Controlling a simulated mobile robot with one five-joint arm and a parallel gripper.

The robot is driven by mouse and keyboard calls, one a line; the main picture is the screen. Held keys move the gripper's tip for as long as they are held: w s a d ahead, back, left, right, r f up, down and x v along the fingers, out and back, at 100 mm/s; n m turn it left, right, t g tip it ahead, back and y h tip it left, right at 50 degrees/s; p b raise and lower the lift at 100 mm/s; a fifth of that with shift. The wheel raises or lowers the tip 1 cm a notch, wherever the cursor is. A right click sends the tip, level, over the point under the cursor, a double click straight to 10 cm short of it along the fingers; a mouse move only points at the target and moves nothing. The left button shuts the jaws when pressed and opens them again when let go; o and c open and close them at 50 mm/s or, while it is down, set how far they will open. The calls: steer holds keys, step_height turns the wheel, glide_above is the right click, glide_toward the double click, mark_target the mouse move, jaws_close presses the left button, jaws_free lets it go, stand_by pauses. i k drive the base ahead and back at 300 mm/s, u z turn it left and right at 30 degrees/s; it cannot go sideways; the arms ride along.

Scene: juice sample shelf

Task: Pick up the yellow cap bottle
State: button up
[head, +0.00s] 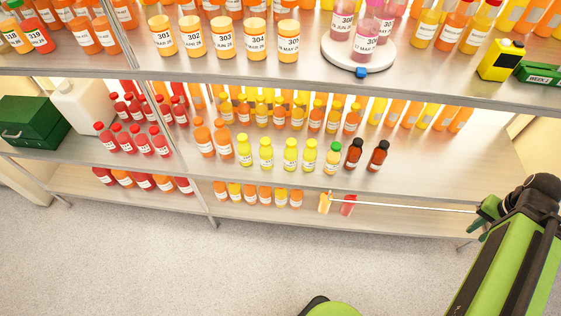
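Several yellow bottles with yellow caps stand in the front row of the middle shelf, such as the one at its left (245,152) and the one nearer the middle (290,156). They are upright with pale labels. More yellow-capped bottles (279,116) stand behind them, partly hidden. Which bottle the task names cannot be told. The green and black end of my arm, with my gripper (486,212), is at the lower right, right of and lower in the picture than these bottles and apart from them. Its fingers are small and unclear.
Orange bottles (204,138) and dark red-brown bottles (353,155) flank the yellow row. Small bottles (265,196) stand on the lowest shelf, with a yellow-orange item (325,203) and red item (348,205) to their right. The middle shelf's right part (450,165) is clear in front.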

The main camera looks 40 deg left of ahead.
mark_target(290, 151)
steer(key=z, duration=0.15)
steer(key=k, duration=0.1)
steer(key=u, duration=3.4)
steer(key=k, duration=0.9)
steer(key=z, duration=1.25)
steer(key=i, duration=1)
steer(key=z, duration=0.05)
steer(key=k, duration=0.25)
steer(key=u, duration=0.1)
